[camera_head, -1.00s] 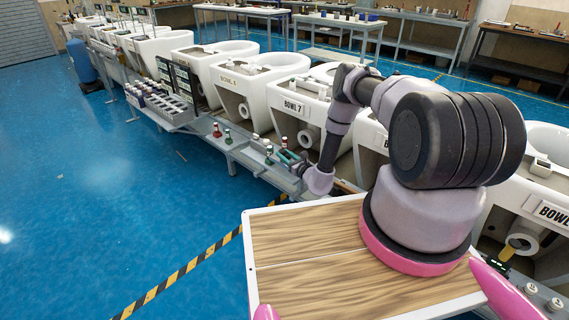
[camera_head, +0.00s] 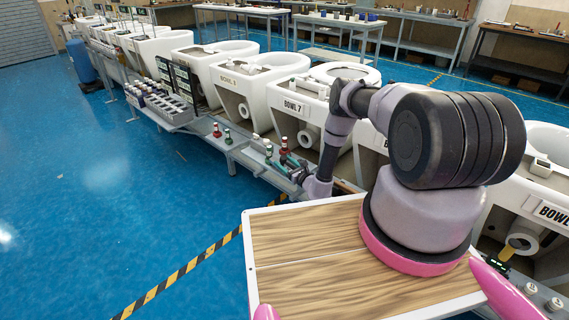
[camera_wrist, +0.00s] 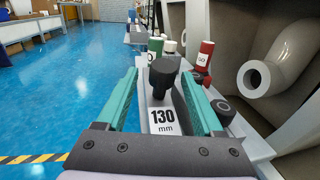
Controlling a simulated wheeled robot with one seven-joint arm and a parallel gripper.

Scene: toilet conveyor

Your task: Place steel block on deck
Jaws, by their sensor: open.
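A grey steel block marked "130 mm" (camera_wrist: 162,120) stands on the conveyor's side ledge in the wrist view. It has a black knob (camera_wrist: 163,74) on top. My gripper (camera_wrist: 159,75) is open, with one green finger on each side of the block. I cannot tell whether either finger touches it. In the head view my gripper (camera_head: 289,163) is low beside the row of bowls, and the block is too small to make out there. Which surface is the deck is not clear.
Small red bottles (camera_wrist: 205,58) and a green bottle (camera_wrist: 155,46) stand on the ledge just beyond the block. A wooden-topped platform (camera_head: 300,255) is near me. Blue floor lies open on the left.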

